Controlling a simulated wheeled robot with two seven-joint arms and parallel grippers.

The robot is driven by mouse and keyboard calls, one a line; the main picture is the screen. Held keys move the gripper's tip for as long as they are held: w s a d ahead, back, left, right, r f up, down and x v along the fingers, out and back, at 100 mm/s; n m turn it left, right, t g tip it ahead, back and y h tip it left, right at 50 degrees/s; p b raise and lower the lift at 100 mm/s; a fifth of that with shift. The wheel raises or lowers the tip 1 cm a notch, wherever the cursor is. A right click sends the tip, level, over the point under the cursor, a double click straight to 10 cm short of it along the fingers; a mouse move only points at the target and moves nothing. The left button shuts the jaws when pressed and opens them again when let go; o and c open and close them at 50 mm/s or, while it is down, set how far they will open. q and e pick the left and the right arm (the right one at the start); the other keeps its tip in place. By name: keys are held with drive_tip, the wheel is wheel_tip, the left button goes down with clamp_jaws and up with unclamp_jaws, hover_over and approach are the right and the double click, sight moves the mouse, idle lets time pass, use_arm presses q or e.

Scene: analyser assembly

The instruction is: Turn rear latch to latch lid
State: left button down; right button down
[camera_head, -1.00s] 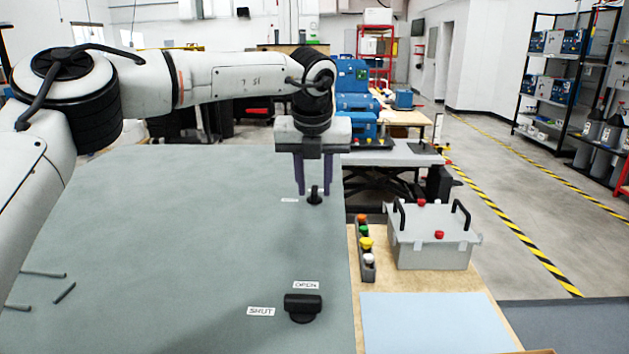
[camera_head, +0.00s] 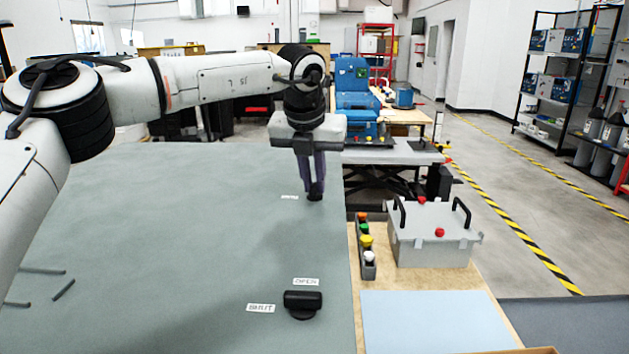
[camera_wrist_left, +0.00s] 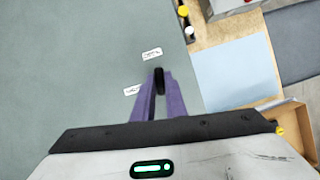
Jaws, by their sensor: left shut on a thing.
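The rear latch (camera_head: 316,195) is a small black knob at the far right of the grey-green lid surface (camera_head: 180,230). My left gripper (camera_head: 312,180) points down over it with its purple fingers closed on it. In the left wrist view the latch (camera_wrist_left: 159,80) stands as a narrow black bar between the fingertips (camera_wrist_left: 160,88), lined up roughly with the picture's vertical. Two white labels lie near it, one beyond (camera_wrist_left: 152,54) and one to its left (camera_wrist_left: 132,90). The fingers partly hide the latch. My right gripper is not in view.
A front black latch (camera_head: 303,303) sits nearer, with OPEN (camera_head: 306,282) and SHUT (camera_head: 261,308) labels. Right of the lid are a strip of coloured buttons (camera_head: 367,262) and a grey box with black handles (camera_head: 430,245). Thin grey rods (camera_head: 64,290) lie at the left.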

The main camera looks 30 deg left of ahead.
use_arm(q)
drive_tip(key=shift+a+m+h, duration=0.1)
drive_tip(key=shift+m+h, duration=0.3)
drive_tip(key=shift+m, duration=0.4)
drive_tip(key=m+h+p, duration=0.1)
drive_tip(key=m, duration=0.2)
drive_tip(key=shift+a+m+p, duration=0.1)
drive_tip(key=shift+m+p, duration=0.2)
drive_tip(key=shift+m, duration=0.1)
drive_tip(key=m+h, duration=0.1)
drive_tip(key=m, duration=0.1)
drive_tip(key=shift+a+m, duration=0.1)
drive_tip(key=shift+m, duration=0.2)
drive_tip(key=m+h, duration=0.1)
drive_tip(key=m, duration=0.1)
drive_tip(key=m+g, duration=0.1)
drive_tip(key=m, duration=0.1)
drive_tip(key=shift+w+h, duration=0.15)
drive_tip(key=shift+h, duration=0.25)
drive_tip(key=shift+a+m+g+h, duration=0.1)
drive_tip(key=shift+m+g+h, duration=0.35)
drive_tip(key=shift+m, duration=1.35)
drive_tip(key=shift+g, duration=0.25)
drive_tip(key=c, duration=1.8)
unclamp_jaws()
